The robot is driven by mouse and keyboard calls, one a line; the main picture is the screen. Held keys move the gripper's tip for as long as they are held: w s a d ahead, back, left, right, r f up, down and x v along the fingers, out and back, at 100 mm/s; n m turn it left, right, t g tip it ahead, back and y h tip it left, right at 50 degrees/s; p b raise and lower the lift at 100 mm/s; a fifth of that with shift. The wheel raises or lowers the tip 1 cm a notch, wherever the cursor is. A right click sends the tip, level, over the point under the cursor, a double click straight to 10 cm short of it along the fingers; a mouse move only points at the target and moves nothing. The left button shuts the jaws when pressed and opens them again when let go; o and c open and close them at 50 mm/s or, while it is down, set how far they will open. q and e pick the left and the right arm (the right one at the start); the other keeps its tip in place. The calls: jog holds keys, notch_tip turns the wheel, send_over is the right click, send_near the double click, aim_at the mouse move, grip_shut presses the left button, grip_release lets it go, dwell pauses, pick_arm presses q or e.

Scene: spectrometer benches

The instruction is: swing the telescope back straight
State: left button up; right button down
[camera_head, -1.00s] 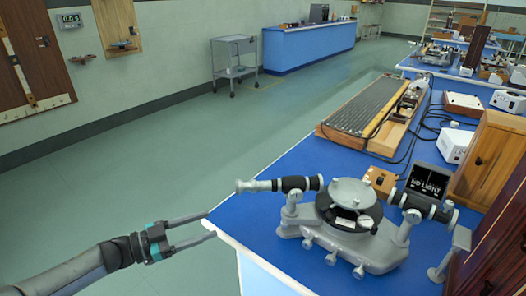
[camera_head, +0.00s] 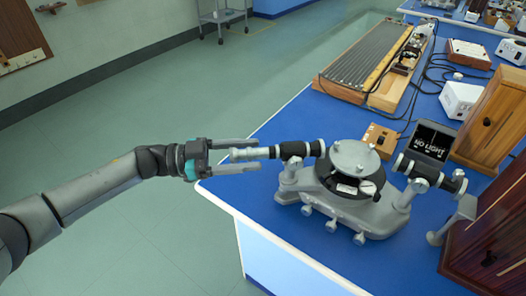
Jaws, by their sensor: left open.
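The spectrometer (camera_head: 345,205) stands on the blue bench, with a round grey table (camera_head: 355,158) on top. A black tube with silver ends, apparently the telescope (camera_head: 300,149), points left past the bench edge. A second black tube (camera_head: 430,172) on the right side slopes down to the right; the two tubes are not in one line. My left gripper (camera_head: 257,155) is open, level with the left tube's silver end (camera_head: 243,155). That end shows between its two fingers, with gaps on both sides. My right gripper is not in view.
A wooden cabinet (camera_head: 492,120) and a dark red box (camera_head: 490,235) crowd the right. The floor left of the bench (camera_head: 290,255) is clear.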

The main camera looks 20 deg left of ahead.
pick_arm(q)
jog(key=shift+x, duration=1.85)
grip_shut()
